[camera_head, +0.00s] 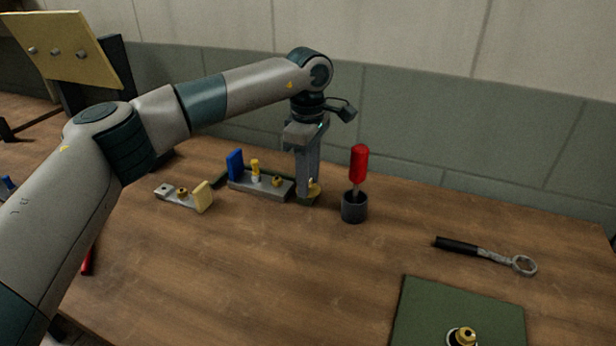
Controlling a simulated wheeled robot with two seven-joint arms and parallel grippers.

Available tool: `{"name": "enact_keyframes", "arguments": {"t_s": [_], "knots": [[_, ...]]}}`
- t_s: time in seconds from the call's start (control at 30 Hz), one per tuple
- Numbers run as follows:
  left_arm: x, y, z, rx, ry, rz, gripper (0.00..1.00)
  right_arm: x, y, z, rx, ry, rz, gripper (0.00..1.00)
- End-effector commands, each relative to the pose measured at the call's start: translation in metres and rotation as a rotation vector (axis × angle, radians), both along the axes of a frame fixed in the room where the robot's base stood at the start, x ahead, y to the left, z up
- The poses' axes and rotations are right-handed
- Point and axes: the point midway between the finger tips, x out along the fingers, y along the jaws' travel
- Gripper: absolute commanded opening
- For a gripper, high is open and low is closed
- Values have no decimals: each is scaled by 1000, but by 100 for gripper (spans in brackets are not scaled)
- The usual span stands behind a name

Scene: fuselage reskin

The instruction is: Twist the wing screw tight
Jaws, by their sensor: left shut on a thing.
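My left gripper (308,190) points straight down at the right end of a small grey fixture (240,181). It is shut on a small brass-yellow piece (314,188), which looks like the wing screw and is mostly hidden by the fingers. How far the screw is seated cannot be seen. The fixture carries a blue upright block (235,164), a yellow peg (255,168) and a brass nut (277,181). My right gripper is not in view.
A red-handled screwdriver (358,164) stands in a dark cup (354,207) close to the right of the gripper. A black-handled ring wrench (485,254) and a green mat (440,306) lie right. The middle front is clear.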

Motion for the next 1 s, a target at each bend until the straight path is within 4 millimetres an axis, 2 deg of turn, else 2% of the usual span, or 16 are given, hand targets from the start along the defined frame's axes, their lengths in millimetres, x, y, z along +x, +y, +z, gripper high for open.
{"name": "enact_keyframes", "arguments": {"t_s": [0.1, 0.13, 0.2, 0.67, 0.87, 1.0], "knots": [[1, 0, 2, -1, -5, 0, 12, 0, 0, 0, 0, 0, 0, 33], [1, 0, 2, -1, -5, 1, 37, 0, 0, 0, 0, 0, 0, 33], [1, 0, 2, -1, -5, 1, 53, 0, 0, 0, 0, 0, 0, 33], [1, 0, 5, 0, -2, 1, 53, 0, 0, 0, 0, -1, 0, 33], [1, 0, 25, 0, -3, 2, 53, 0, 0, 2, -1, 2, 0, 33], [1, 0, 48, -1, -5, 1, 53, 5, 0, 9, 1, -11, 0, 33]]}}
